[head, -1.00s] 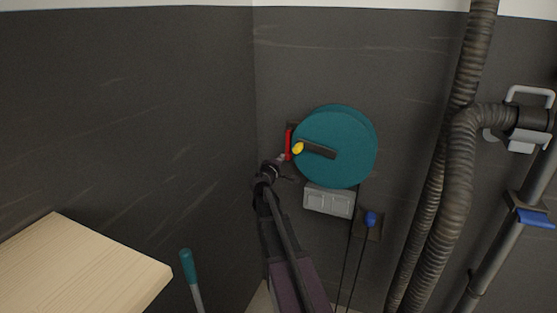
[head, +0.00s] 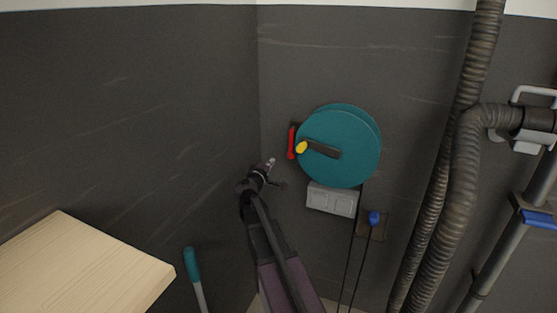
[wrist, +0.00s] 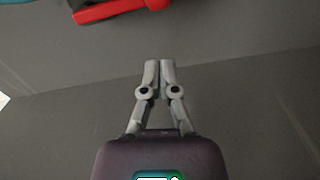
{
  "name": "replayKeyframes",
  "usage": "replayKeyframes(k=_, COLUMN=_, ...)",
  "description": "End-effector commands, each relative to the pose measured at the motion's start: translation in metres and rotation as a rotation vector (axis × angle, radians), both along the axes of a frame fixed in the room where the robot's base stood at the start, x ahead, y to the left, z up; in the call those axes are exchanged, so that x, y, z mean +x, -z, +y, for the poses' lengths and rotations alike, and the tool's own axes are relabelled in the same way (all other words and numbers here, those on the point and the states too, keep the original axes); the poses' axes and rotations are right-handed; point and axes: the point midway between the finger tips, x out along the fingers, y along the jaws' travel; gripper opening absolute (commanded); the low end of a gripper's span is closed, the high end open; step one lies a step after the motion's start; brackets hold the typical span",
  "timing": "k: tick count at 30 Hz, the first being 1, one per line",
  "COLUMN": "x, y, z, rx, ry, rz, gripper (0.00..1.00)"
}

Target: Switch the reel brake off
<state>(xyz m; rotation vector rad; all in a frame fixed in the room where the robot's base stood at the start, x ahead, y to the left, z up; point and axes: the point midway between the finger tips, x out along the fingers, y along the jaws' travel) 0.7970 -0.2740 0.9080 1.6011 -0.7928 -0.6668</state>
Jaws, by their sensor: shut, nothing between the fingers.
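A teal reel (head: 345,165) hangs on the dark back wall, with a dark crank arm (head: 325,149) and a yellow knob (head: 302,147). A red lever (head: 291,142) stands nearly upright at the reel's left edge. The red lever also shows in the wrist view (wrist: 108,11) at the top, lying across the picture above my fingertips and apart from them. My gripper (head: 271,163) is shut and empty, to the lower left of the red lever. In the wrist view its fingers (wrist: 159,65) are together. I cannot tell which part is labelled as the brake.
A grey box (head: 332,200) sits below the reel, with a blue-knobbed lever (head: 374,218) to its lower right. Ribbed hoses (head: 455,190) run down the right. A wooden board (head: 75,265) and a teal handle (head: 191,264) are at lower left. The left wall is bare.

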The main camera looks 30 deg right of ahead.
Motion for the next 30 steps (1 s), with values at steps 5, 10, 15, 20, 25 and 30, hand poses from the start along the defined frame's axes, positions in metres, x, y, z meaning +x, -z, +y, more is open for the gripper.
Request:
replayKeyframes(k=5, x=-0.021, y=0.0, z=0.026, rx=0.0, ry=-0.002, rz=0.0, gripper=0.0)
replayKeyframes(k=10, x=-0.032, y=0.0, z=0.042, rx=0.0, ry=-0.002, rz=0.0, gripper=0.0)
replayKeyframes(k=15, x=-0.038, y=0.0, z=0.049, rx=0.0, ry=0.0, rz=0.0, gripper=0.0)
replayKeyframes(k=20, x=-0.039, y=0.0, z=0.051, rx=0.0, ry=0.001, rz=0.0, gripper=0.0)
replayKeyframes(k=25, x=-0.039, y=0.0, z=0.05, rx=0.0, ry=0.001, rz=0.0, gripper=0.0)
replayKeyframes(k=30, x=-0.039, y=0.0, z=0.05, rx=0.0, ry=0.001, rz=0.0, gripper=0.0)
